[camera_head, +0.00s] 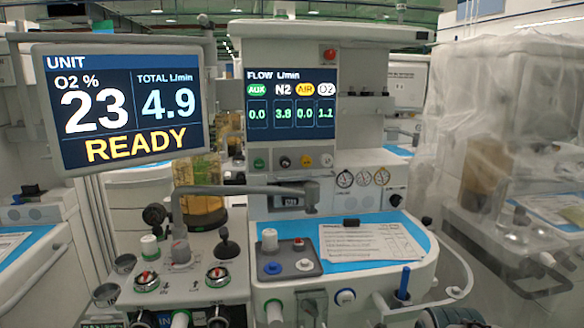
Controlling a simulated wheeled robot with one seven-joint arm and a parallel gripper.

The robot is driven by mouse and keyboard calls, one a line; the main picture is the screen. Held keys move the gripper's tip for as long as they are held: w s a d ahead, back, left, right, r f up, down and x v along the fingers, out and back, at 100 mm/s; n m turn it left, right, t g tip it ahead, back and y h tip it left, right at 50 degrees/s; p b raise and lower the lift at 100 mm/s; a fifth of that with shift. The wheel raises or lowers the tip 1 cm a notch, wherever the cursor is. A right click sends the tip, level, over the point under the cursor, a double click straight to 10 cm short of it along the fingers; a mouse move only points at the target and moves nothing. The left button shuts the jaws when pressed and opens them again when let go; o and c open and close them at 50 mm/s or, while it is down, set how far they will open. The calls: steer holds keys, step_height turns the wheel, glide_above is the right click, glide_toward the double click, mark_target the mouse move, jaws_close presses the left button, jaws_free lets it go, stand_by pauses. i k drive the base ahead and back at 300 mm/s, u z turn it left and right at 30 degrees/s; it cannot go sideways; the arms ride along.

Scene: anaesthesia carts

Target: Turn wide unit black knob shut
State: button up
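The wide unit (346,75) stands in the middle of the head view, upright and facing me. Its flow display (291,103) reads AUX 0.0, N2 3.8, AIR 0.0 and O2 1.1. Below the display is a row of small knobs: green (259,163), black (284,162), yellow (306,161) and white (326,160). The black knob sits second from the left, under the N2 column, with nothing in front of it. A large screen (118,105) at the left reads O2 23 %, total 4.9 L/min, READY. I cannot make out my gripper in this view.
A grey arm-like bar (240,190) crosses below the knobs. The worktop holds a paper sheet (372,243) and a grey tray (289,268). Several other knobs and levers stand at lower left. A plastic-covered cart (500,130) stands at right.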

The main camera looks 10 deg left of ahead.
mark_target(285, 162)
steer(key=z, duration=0.05)
steer(key=k, duration=0.4)
steer(key=u, duration=0.65)
steer(key=i, duration=0.9)
steer(key=z, duration=0.1)
